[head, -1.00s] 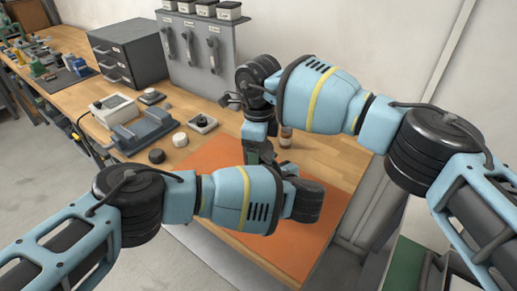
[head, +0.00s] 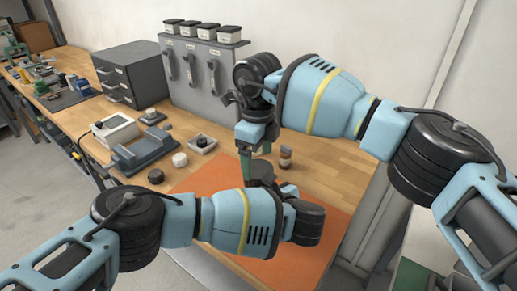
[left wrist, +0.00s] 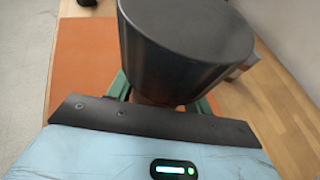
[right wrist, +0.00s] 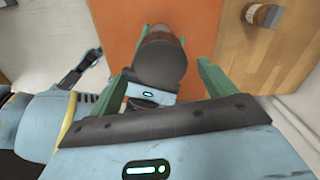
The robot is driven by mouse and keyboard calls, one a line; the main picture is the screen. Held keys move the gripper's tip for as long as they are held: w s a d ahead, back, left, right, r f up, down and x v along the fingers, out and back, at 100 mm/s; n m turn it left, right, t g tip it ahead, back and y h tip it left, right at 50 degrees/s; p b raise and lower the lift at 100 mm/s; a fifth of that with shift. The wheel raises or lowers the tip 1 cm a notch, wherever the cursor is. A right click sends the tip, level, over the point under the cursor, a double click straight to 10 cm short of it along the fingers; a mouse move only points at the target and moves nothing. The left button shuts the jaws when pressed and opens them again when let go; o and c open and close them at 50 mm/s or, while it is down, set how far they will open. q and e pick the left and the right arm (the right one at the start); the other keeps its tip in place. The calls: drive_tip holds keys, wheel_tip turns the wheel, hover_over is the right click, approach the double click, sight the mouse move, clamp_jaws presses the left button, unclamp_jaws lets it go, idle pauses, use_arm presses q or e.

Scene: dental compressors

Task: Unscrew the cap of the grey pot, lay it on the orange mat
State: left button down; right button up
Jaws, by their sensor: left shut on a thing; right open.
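A dark grey pot (left wrist: 185,50) fills the top of the left wrist view, with a brownish part under it between green fingers. My left gripper (head: 285,190) is shut on the pot and holds it over the orange mat (head: 335,208). My right gripper (right wrist: 165,82) is open above it, its two green fingers apart on either side of the pot, which shows from above in the right wrist view (right wrist: 160,62). In the head view the pot's dark top (head: 261,173) shows below the right fingers. I cannot make out a seam between cap and pot.
A small brown jar (head: 286,153) stands beyond the mat on the wooden bench. A dark round piece (head: 156,176) and a white one (head: 180,160) lie to the left, near a grey device (head: 140,152) and a small tray (head: 201,145). A drawer cabinet (head: 133,72) stands behind.

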sight(259, 167)
drive_tip(key=m, duration=0.2)
drive_tip(key=r+m, duration=0.1)
drive_tip(key=m, duration=0.2)
drive_tip(key=shift+r, duration=0.15)
drive_tip(key=m, duration=0.3)
drive_tip(key=r+m, duration=0.1)
drive_tip(key=m, duration=0.1)
drive_tip(key=shift+d+r+m, duration=0.1)
drive_tip(key=shift+r+m, duration=0.1)
drive_tip(key=shift+m, duration=0.2)
drive_tip(key=shift+f, duration=4)
drive_tip(key=c, duration=1)
drive_tip(key=n, duration=0.6)
drive_tip(key=shift+w+d, duration=0.1)
drive_tip(key=n, duration=0.7)
drive_tip(key=shift+r, duration=0.1)
